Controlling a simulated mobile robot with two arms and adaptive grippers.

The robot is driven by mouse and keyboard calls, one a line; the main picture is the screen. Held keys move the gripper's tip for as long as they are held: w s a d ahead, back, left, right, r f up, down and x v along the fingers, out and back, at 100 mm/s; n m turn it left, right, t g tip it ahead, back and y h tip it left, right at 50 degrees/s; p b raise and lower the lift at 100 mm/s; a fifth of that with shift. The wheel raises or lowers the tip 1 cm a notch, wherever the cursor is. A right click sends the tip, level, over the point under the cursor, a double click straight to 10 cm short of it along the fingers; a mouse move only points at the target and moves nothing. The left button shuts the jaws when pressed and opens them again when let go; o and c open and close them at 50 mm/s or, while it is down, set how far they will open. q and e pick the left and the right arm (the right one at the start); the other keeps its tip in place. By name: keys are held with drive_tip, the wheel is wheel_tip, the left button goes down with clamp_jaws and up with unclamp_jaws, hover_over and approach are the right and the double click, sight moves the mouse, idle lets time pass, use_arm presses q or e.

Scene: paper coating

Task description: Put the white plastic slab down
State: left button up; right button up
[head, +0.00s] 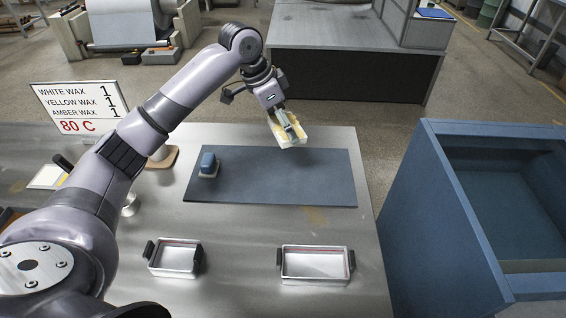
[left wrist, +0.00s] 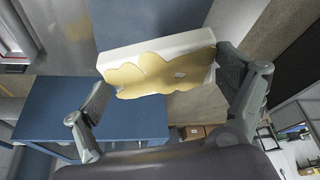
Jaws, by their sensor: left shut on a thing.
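The white plastic slab (head: 291,141) is in my left gripper (head: 287,126), in the air above the far right part of the blue mat. In the left wrist view the slab (left wrist: 190,42) sits between the two fingers of my left gripper (left wrist: 168,88). A yellowish wavy-edged patch covers much of its near face. The slab looks tilted. My right gripper is in neither view.
The blue mat (head: 270,180) lies on the metal table, with a blue-handled block (head: 208,165) at its left. Two metal trays (head: 316,264) (head: 175,257) stand nearer. A sign (head: 80,107) stands at left. A large blue bin (head: 440,210) is at right. Most of the mat is clear.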

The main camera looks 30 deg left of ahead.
use_arm(q)
wheel_tip(320, 180, down, 5)
hover_over(289, 172)
drive_tip(key=s+a, duration=0.1)
wheel_tip(289, 172, down, 5)
drive_tip(key=shift+f+p, duration=0.2)
drive_tip(key=shift+p, duration=0.1)
wheel_tip(289, 172, down, 4)
drive_tip(key=shift+f, duration=0.2)
drive_tip(key=o, duration=0.8)
drive_tip(key=shift+c, duration=0.2)
drive_tip(key=shift+o, duration=1)
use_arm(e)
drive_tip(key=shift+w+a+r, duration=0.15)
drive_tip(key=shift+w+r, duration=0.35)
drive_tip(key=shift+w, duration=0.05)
